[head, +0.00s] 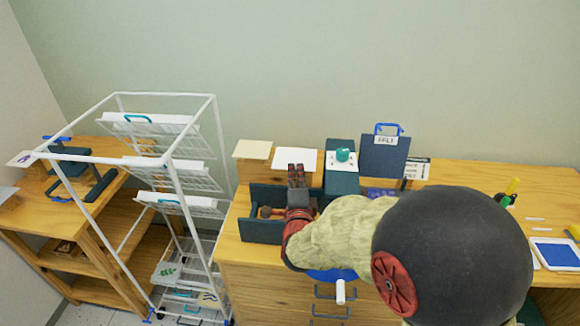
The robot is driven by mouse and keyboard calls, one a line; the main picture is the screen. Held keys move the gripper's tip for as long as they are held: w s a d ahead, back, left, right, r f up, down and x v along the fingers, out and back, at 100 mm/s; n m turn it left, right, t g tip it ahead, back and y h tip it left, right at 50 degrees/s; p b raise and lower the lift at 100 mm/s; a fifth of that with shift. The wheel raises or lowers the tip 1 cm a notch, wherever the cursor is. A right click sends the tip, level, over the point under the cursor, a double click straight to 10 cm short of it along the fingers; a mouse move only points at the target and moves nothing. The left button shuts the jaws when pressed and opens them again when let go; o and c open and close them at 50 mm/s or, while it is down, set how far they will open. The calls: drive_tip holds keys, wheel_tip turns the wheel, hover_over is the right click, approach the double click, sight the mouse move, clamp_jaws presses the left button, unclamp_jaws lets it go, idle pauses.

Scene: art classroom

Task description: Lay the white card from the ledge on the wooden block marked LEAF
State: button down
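A white card (293,156) lies roughly flat above the back of the wooden cabinet, left of a dark teal box. My gripper (296,169) reaches forward over a dark tray, with its fingertips at the card's front edge and overlapping it in the picture. The two fingers look close together, but I cannot tell whether they grip the card. The support under the card is hidden. A cream square (252,149) sits just left of it. I can read no LEAF marking on any block.
The dark teal box (343,184) with a teal knob on top stands right of the card. A blue panel (384,158) stands behind. A white wire rack (216,150) is at left. The dark tray (262,230) lies below my gripper. A blue ink pad (556,252) is at far right.

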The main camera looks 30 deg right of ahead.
wheel_tip(320, 180, up, 17)
drive_tip(key=d+h+p, duration=0.1)
drive_tip(key=p, duration=0.4)
drive_tip(key=w+a+f+y+b, duration=0.1)
drive_tip(key=a+f, duration=0.4)
drive_tip(key=f, duration=0.4)
drive_tip(key=w+a+f+n+y+b, duration=0.1)
drive_tip(key=w+a+f, duration=0.1)
drive_tip(key=a+f, duration=0.3)
drive_tip(key=w+a+f+t+y+b, duration=0.1)
drive_tip(key=a+f, duration=0.4)
drive_tip(key=f, duration=0.8)
drive_tip(key=shift+w+a+f+n+y+b, duration=0.15)
drive_tip(key=shift+a+f+n+y+b, duration=0.15)
drive_tip(key=shift+n+b, duration=0.15)
drive_tip(key=shift+r, duration=0.1)
